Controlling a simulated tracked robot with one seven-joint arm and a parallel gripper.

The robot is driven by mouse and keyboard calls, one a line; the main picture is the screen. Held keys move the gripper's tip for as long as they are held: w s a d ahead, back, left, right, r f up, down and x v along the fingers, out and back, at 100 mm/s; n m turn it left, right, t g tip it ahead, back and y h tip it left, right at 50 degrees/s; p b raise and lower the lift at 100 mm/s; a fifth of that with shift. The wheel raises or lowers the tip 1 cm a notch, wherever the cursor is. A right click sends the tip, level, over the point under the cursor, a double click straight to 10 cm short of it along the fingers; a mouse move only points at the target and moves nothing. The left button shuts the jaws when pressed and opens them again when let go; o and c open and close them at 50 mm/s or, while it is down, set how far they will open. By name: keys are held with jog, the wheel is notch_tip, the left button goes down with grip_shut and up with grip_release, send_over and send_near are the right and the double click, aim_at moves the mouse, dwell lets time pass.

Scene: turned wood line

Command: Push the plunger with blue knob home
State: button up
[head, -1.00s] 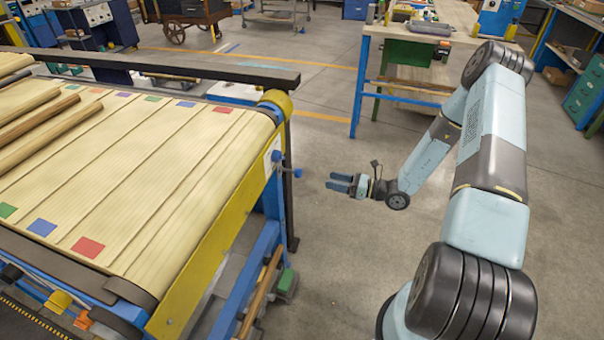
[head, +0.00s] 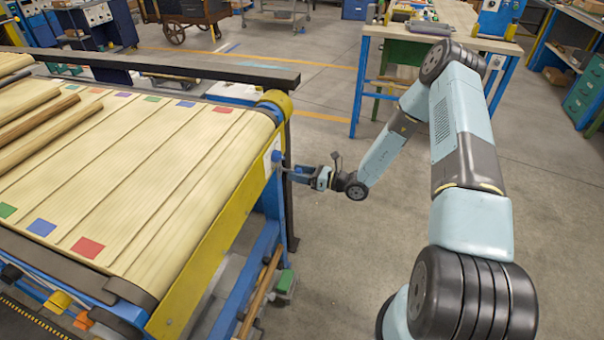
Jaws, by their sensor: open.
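A small white plate (head: 272,154) sits on the end of the yellow side rail of the conveyor. A small blue knob (head: 277,157) shows at this plate. A second blue knob, seen earlier on a short rod standing out to the right, is now covered by my gripper or lost against its blue fingers. My gripper (head: 291,173) is open, level with that rod and pointing left at the conveyor's end. Its fingertips are at or very near the rod's place. I cannot tell whether they touch the knob.
The conveyor (head: 150,200) with wooden bars and coloured squares fills the left. A dark rail (head: 150,65) runs along its far side. A workbench (head: 440,55) stands behind my arm. The floor (head: 330,260) right of the conveyor is clear.

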jog(key=shift+a, duration=0.1)
grip_shut()
dwell(0.6)
